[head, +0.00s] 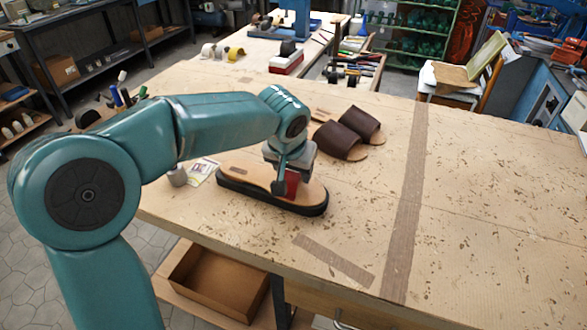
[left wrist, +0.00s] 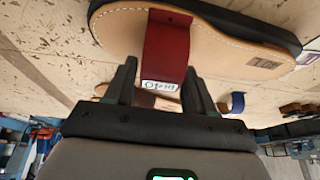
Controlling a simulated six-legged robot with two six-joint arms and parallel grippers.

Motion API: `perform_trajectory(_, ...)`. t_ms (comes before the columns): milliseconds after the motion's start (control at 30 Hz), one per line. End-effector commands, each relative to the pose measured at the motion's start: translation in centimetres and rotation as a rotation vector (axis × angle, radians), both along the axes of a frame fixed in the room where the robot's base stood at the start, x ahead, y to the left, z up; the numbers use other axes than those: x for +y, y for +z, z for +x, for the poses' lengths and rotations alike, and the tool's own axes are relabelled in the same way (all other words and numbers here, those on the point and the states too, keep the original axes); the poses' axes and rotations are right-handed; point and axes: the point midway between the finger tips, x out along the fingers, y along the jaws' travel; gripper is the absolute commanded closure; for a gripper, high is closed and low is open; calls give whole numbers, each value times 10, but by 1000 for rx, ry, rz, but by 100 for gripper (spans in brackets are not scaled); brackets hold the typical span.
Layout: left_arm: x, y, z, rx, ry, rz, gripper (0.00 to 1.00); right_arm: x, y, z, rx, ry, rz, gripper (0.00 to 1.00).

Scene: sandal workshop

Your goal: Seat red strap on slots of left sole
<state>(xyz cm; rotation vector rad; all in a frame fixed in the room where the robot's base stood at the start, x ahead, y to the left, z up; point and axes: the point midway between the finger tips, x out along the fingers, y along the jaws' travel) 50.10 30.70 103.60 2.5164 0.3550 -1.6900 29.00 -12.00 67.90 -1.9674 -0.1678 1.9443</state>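The left sole (head: 240,181), tan with a thick black edge, lies flat near the table's front left. The red strap (head: 292,183) stands at the sole's right half, partly hidden by my left gripper (head: 285,187). In the left wrist view the red strap (left wrist: 168,45) crosses the width of the sole (left wrist: 222,45), with a white label at its near end. The slots and the strap's seating are hidden. My right gripper is not in view.
Brown sandals (head: 347,133) lie behind the sole. A small grey cup (head: 177,176) and a printed card (head: 203,171) are to its left. The table (head: 480,220) is clear at right. A blue strap (left wrist: 237,103) shows in the left wrist view.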

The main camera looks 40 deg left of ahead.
Motion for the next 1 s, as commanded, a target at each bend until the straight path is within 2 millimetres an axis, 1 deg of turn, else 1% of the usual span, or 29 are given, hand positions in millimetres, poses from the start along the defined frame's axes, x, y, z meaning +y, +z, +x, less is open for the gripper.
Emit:
perform_trajectory(33,0,0,0,0,0,0,28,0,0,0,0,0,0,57)
perform_trajectory(67,0,0,0,1,0,0,24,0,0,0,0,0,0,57)
perform_trajectory(333,0,1,0,0,0,0,24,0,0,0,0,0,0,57)
perform_trajectory(467,-2,11,-3,-3,-1,0,24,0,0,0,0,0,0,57)
perform_trajectory(567,-4,29,-10,-6,-1,1,24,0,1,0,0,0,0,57)
perform_trajectory(800,-14,89,-33,-6,-2,0,24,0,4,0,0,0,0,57)
perform_trajectory(900,-17,112,-42,-4,-2,0,24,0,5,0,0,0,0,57)
perform_trajectory(1000,-20,130,-50,-4,-1,-1,24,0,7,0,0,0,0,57)
